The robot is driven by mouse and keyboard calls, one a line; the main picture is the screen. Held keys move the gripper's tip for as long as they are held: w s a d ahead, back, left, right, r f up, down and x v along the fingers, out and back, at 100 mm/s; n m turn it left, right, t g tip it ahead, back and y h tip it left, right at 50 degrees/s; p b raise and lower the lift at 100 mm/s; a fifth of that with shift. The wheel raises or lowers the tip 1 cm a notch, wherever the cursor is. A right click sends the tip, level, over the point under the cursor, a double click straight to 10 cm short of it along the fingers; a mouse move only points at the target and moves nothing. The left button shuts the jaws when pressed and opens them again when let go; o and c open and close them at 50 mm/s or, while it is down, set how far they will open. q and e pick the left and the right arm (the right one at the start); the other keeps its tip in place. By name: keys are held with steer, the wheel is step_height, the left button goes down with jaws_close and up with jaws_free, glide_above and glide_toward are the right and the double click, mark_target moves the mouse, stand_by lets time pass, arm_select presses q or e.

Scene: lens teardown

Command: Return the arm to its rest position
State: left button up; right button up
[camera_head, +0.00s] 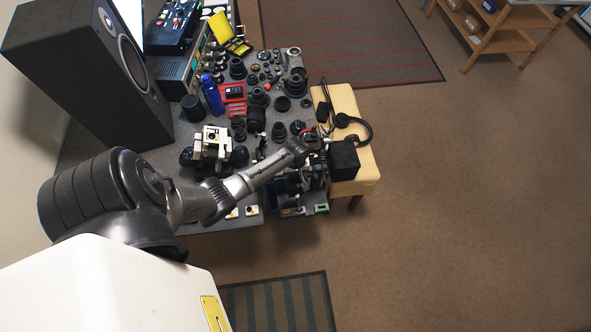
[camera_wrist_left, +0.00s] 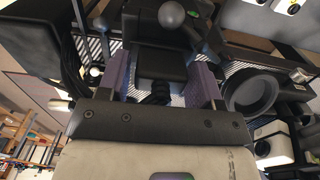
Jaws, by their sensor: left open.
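My left arm reaches from the lower left over the grey worktable (camera_head: 90,165). My left gripper (camera_head: 316,168) is over the table's right edge, close to the yellow bench, and is small and dark there. In the left wrist view the left gripper (camera_wrist_left: 162,78) has two purplish fingers standing apart, so it is open. A dark block shows between and beyond the fingers; I see no grip on it. A black ring-shaped lens part (camera_wrist_left: 250,92) is right of the fingers. My right gripper is not in view.
Several black lens parts (camera_head: 295,83), a blue bottle (camera_head: 212,95) and a red tray (camera_head: 233,98) crowd the table. A large black speaker (camera_head: 85,75) stands at the left. The yellow bench (camera_head: 362,176) holds headphones (camera_head: 356,127). Open brown floor (camera_head: 480,210) lies right.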

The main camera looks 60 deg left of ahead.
arm_select(q)
steer(key=shift+c, duration=0.2)
steer(key=c, duration=0.7)
steer(key=shift+c, duration=0.2)
steer(key=shift+r+p, duration=0.3)
steer(key=shift+p, duration=0.1)
steer(key=shift+r+p, duration=0.35)
steer(key=shift+p, duration=0.15)
stand_by(0.4)
steer(key=shift+r+p, duration=0.35)
steer(key=shift+p, duration=0.05)
steer(key=shift+r+p, duration=1.35)
steer(key=shift+p, duration=0.2)
steer(key=shift+r+p, duration=0.7)
steer(key=shift+p, duration=0.15)
